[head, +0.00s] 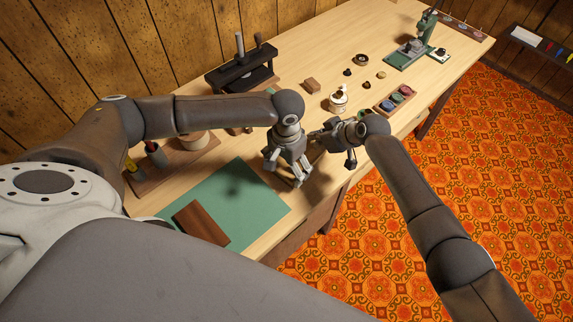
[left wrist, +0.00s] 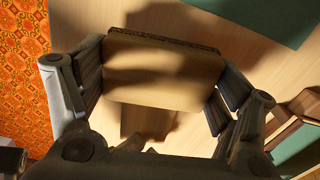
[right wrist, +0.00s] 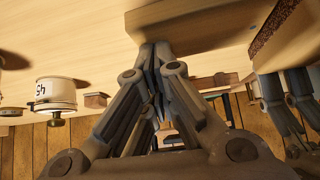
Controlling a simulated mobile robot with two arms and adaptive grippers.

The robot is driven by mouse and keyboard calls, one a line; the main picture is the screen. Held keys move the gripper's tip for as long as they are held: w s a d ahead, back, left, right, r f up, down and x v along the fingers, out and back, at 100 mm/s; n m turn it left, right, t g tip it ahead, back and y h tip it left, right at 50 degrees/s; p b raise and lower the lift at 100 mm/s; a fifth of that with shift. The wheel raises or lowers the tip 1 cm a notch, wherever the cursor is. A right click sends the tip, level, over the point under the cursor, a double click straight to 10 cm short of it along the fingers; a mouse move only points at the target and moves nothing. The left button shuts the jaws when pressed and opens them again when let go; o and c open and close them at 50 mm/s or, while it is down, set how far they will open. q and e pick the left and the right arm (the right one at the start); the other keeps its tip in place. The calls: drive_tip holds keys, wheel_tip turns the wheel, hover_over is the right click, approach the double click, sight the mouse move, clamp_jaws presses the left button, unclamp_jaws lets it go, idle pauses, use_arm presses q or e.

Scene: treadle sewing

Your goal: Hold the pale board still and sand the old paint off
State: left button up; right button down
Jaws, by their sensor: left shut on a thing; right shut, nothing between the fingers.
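My left gripper (head: 298,178) is shut on a tan sanding block with a dark, gritty face (left wrist: 165,78); the block also shows at the upper right of the right wrist view (right wrist: 288,35). In the left wrist view a pale board (left wrist: 148,121) lies on the table beyond the block, partly hidden by it. In the right wrist view the board (right wrist: 190,27) is at the top. My right gripper (right wrist: 152,48) is shut and empty, its fingertips at the board's edge; I cannot tell whether they touch. Old paint on the board cannot be made out.
A green mat (head: 250,190) with a dark brown board (head: 201,223) lies near the front edge. A white pot (head: 338,101) and a tray of coloured pots (head: 395,98) stand beyond my right gripper. A black press (head: 240,72) stands by the wall.

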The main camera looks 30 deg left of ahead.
use_arm(q)
drive_tip(key=shift+w+d, duration=0.15)
drive_tip(key=shift+w, duration=0.45)
drive_tip(key=shift+w+d, duration=0.15)
drive_tip(key=shift+w, duration=0.4)
drive_tip(key=shift+s, duration=0.15)
drive_tip(key=shift+s+a+f, duration=0.1)
drive_tip(key=shift+s+a, duration=0.05)
drive_tip(key=shift+s, duration=0.4)
drive_tip(key=shift+s+a+f, duration=0.1)
drive_tip(key=shift+s+a, duration=0.05)
drive_tip(key=shift+s, duration=0.35)
